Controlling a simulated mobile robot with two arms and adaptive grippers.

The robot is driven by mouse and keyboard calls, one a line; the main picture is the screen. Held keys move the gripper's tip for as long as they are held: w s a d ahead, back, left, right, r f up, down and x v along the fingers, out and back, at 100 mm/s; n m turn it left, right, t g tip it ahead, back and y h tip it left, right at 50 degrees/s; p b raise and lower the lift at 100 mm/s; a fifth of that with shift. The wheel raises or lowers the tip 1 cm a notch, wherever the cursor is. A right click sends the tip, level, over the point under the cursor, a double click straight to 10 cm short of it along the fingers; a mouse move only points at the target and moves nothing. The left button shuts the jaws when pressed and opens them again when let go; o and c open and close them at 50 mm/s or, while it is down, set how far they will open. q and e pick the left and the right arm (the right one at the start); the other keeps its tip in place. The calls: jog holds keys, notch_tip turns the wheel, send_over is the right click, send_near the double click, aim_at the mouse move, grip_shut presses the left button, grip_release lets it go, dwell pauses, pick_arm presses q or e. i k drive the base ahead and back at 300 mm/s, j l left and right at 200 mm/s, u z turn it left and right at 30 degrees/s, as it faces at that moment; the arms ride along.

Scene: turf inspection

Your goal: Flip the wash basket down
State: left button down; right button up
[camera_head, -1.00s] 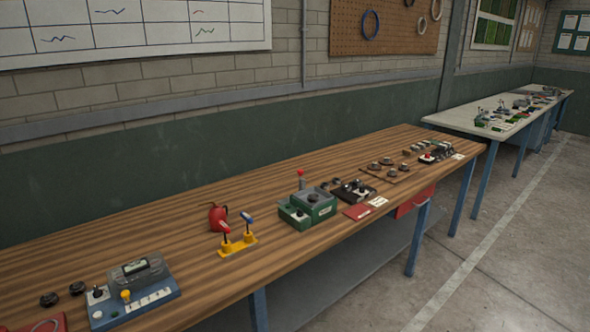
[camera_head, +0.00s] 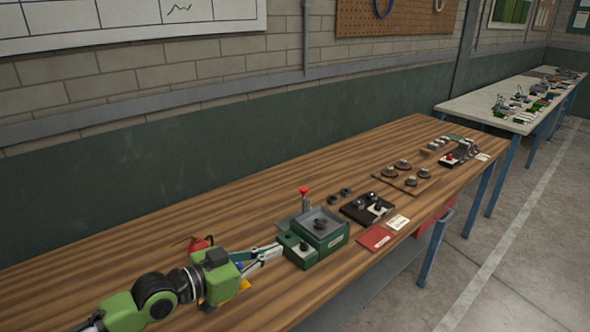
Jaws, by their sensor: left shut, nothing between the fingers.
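A green boxy device (camera_head: 325,240) stands near the front edge of the wooden bench. Its top holds a grey square basin (camera_head: 318,222) with a dark round piece in it; I take this to be the wash basket, but its hinge is too small to make out. A red-knobbed post (camera_head: 304,195) rises behind it, and a low green block with a dark knob (camera_head: 304,246) adjoins its left side. My left gripper (camera_head: 279,249) is shut and empty, its fingertips close to the low block's left side; contact cannot be told. My right gripper is not in view.
A red object (camera_head: 201,242) and a yellow stand (camera_head: 243,286) are partly hidden by my left arm. Right of the device are a black unit (camera_head: 367,208), a red card (camera_head: 375,237) and a board with round pieces (camera_head: 405,180). The bench behind is mostly clear.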

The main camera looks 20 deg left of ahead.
aim_at(305, 221)
jog(key=i+j, duration=0.25)
jog(key=i, duration=0.2)
jog(key=i+j, duration=0.25)
jog(key=i, duration=0.2)
